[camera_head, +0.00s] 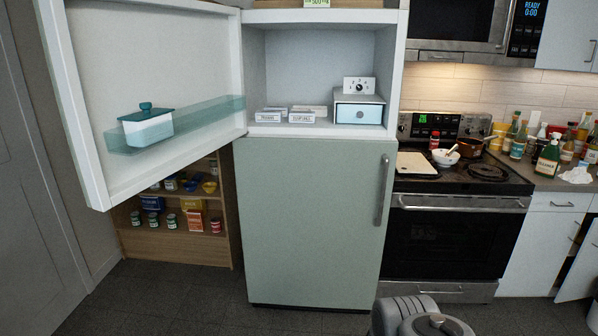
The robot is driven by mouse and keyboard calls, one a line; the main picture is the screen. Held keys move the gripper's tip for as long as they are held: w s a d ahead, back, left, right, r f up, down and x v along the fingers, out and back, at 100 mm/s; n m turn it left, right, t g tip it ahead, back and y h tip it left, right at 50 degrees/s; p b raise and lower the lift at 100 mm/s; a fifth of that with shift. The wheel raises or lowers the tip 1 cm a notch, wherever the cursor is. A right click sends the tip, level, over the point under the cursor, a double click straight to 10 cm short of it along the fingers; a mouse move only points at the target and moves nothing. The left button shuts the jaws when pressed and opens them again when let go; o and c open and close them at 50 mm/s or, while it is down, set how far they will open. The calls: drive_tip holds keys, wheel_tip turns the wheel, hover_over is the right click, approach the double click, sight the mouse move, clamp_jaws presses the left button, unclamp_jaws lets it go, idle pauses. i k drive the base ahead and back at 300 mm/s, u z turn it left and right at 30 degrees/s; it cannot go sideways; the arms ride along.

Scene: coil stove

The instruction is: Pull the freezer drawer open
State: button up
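The upper compartment of a pale green fridge-freezer stands open, its door (160,60) swung out to the left. Inside at the right is a small white box with a light-blue drawer front (345,113) that has a small dark knob. The drawer looks shut. A dial panel marked with numbers (359,85) stands above it. The lower door (310,220) is shut, with a vertical grey handle (384,190) at its right. My gripper is not in view; grey parts of my own arm show at the bottom edge, right of centre.
White labelled boxes (307,118) lie left of the drawer. The open door has a clear shelf (200,120) holding a teal-lidded container (147,127). A stove (460,230) stands close on the right. The dark floor (190,300) in front is clear.

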sight(346, 113)
drive_tip(key=u, duration=0.15)
drive_tip(key=i, duration=2.05)
drive_tip(key=u, duration=0.1)
